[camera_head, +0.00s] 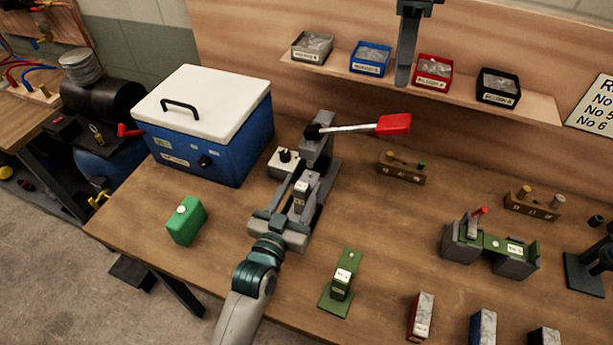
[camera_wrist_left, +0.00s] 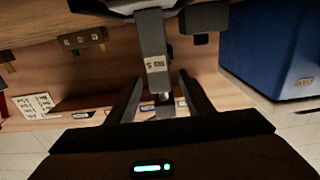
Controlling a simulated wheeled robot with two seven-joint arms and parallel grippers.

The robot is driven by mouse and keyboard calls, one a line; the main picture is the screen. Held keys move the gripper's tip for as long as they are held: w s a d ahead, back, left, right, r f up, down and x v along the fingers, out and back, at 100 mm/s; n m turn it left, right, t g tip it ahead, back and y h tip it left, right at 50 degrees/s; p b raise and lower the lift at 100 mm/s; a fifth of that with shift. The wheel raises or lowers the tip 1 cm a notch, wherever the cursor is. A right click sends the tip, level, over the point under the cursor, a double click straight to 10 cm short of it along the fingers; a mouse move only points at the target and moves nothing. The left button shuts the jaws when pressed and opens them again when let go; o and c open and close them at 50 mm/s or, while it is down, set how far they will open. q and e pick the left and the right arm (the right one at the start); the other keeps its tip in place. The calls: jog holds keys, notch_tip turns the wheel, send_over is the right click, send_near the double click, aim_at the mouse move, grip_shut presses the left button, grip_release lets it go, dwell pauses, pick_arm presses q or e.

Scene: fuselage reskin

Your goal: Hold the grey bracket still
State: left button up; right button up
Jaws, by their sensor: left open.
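The grey bracket (camera_head: 302,192), with a white number label, stands at the grey lever press (camera_head: 318,150) near the table's middle. It also shows in the left wrist view (camera_wrist_left: 152,40), its label facing the camera. My left gripper (camera_head: 297,203) reaches in from the front. In the left wrist view my left gripper (camera_wrist_left: 160,82) is open, one finger on each side of the bracket's near end. Gaps show between the fingers and the bracket, so I see no grip on it. My right gripper is not in view.
The press's red-handled lever (camera_head: 393,125) sticks out right. A green bracket (camera_head: 341,284) lies at the front. Small bins (camera_head: 371,59) line the back shelf.

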pick_arm(q)
jog(key=shift+x, duration=2.1)
jog(key=shift+c, duration=0.6)
jog(key=c, duration=1)
grip_shut()
pick_arm(e)
jog(key=c, duration=0.7)
jog(key=shift+s+d+f+m, duration=0.1)
jog(key=shift+s+f+m, duration=0.05)
jog(key=shift+f+m, duration=0.2)
grip_shut()
jog(key=shift+s+d+f+m+t+y, duration=0.2)
jog(key=shift+d+f+m+t+y, duration=0.1)
jog(key=shift+m+t, duration=0.15)
